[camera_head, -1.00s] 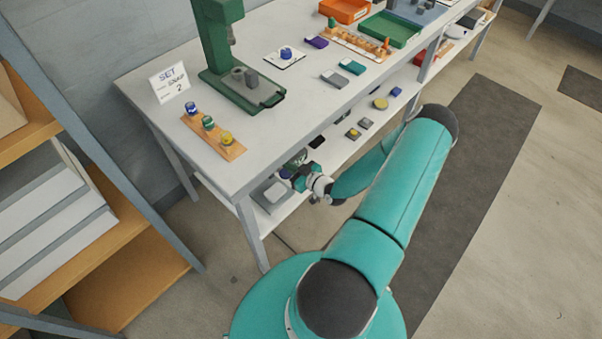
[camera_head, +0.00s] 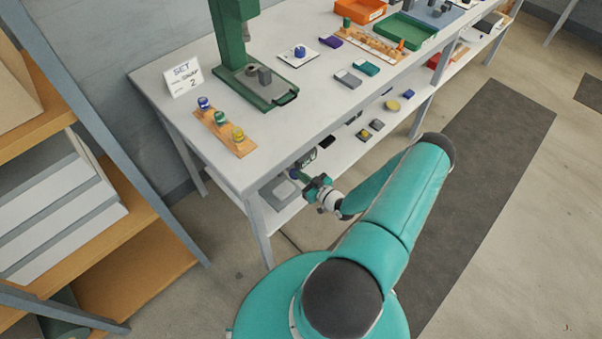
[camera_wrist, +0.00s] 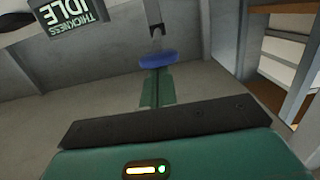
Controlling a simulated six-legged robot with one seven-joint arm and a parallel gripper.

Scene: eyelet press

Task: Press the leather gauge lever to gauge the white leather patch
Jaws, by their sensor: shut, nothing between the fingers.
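In the wrist view, the gauge's dark display (camera_wrist: 77,20) reads THICKNESS IDLE at the upper left. The lever's blue oval knob (camera_wrist: 157,60) hangs from a thin metal stem at upper centre. My gripper (camera_wrist: 156,76) is shut and empty, its fingertips close to the knob; I cannot tell whether they touch. In the head view, my gripper (camera_head: 304,180) is low at the table's near side, by the lower shelf, just below the gauge (camera_head: 308,158). I cannot make out the white leather patch at the gauge.
The white table top (camera_head: 300,110) overhangs the lower shelf (camera_head: 350,150). A grey flat box (camera_head: 280,192) sits on the shelf's left end beside a table leg (camera_head: 258,228). A wooden rack (camera_head: 155,275) stands at left.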

